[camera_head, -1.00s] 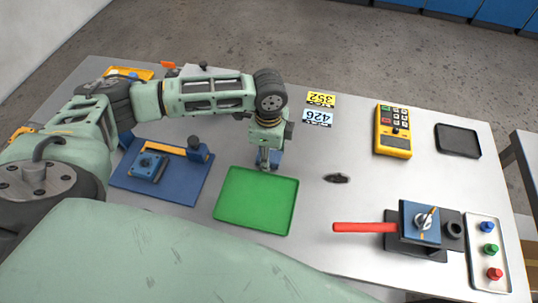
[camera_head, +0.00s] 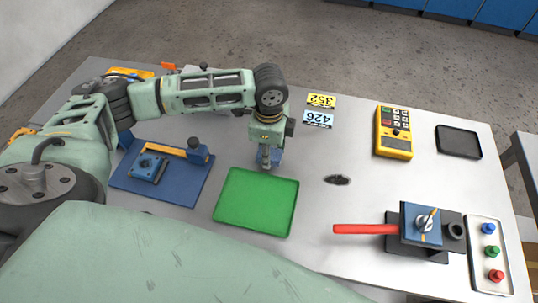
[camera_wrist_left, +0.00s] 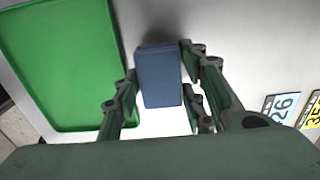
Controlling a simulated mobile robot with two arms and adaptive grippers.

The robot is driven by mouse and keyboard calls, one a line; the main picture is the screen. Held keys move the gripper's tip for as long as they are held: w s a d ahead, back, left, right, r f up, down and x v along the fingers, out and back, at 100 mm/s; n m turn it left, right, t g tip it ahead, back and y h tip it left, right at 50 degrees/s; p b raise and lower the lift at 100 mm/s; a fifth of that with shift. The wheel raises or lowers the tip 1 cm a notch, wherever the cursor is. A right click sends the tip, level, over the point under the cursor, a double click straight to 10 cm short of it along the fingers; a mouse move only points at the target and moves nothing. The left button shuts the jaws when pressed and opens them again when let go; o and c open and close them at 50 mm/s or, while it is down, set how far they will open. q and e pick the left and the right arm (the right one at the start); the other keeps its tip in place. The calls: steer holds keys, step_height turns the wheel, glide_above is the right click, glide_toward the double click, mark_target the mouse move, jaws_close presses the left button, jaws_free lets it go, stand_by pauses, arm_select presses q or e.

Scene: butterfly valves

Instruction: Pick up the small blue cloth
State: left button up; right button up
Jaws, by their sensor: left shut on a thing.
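The small blue cloth (camera_head: 277,157) shows as a folded, dark blue block just beyond the far edge of the green tray. It also shows in the left wrist view (camera_wrist_left: 160,80), between the fingers. My left gripper (camera_head: 267,160) points down and is shut on the cloth. In the left wrist view its fingers (camera_wrist_left: 160,68) lie on both sides of the cloth. I cannot tell whether the cloth is clear of the table. My right gripper is not in view.
The green tray (camera_head: 256,202) is empty, beside the gripper. A blue fixture (camera_head: 165,190) stands left. A red-handled valve (camera_head: 365,229) and a button panel (camera_head: 490,276) are at right. A yellow device (camera_head: 393,145), black tray (camera_head: 458,142) and number tags (camera_head: 318,118) lie farther back.

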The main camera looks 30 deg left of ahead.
mark_target(273, 155)
arm_select(q)
steer(key=r, duration=0.1)
steer(key=d+r, duration=0.1)
steer(key=r, duration=0.1)
steer(key=shift+s+b, duration=0.1)
steer(key=shift+b, duration=0.25)
steer(key=s+d+r+b, duration=0.1)
steer(key=s+d+r, duration=0.2)
steer(key=d+r, duration=0.3)
steer(key=d, duration=0.4)
steer(key=shift+r, duration=0.2)
steer(key=shift+d, duration=0.1)
